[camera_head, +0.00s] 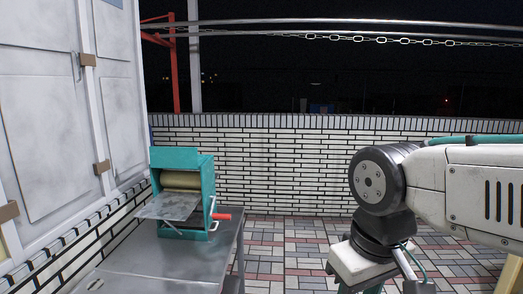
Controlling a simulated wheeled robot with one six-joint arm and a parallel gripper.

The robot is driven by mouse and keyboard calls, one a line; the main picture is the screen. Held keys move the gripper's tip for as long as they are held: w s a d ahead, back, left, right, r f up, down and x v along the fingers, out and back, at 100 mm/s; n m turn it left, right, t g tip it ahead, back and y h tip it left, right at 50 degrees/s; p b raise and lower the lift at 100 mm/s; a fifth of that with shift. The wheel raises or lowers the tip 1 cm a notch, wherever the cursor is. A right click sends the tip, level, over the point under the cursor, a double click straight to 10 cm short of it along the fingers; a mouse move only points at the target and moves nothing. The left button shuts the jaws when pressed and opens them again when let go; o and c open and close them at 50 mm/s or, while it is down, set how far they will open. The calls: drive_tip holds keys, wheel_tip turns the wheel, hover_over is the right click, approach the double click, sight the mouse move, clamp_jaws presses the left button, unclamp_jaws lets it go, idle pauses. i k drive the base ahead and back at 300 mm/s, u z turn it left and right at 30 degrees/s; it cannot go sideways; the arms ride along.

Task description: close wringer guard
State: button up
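The wringer (204,178) is a teal box-shaped machine standing on a grey metal table at the left. A yellowish roller (181,180) shows in its open front. A flat grey plate (168,206), which looks like the guard, juts out from the front below the roller, roughly level. A red-handled crank (222,217) sticks out on the right side. My arm reaches in from the right and bends down at a black joint, well apart from the wringer. No gripper fingers can be made out; the arm's lower part is cut off by the bottom edge.
The grey table (172,257) has clear top in front of the wringer. A grey panelled cabinet or door (50,110) stands close on the left. A white brick wall (290,165) runs behind. Paved floor (285,240) lies open between table and arm. Rails and a chain (360,39) hang overhead.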

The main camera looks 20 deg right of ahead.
sight(160, 157)
drive_tip(key=z, duration=0.85)
drive_tip(key=i, duration=4.6)
drive_tip(key=u, duration=4)
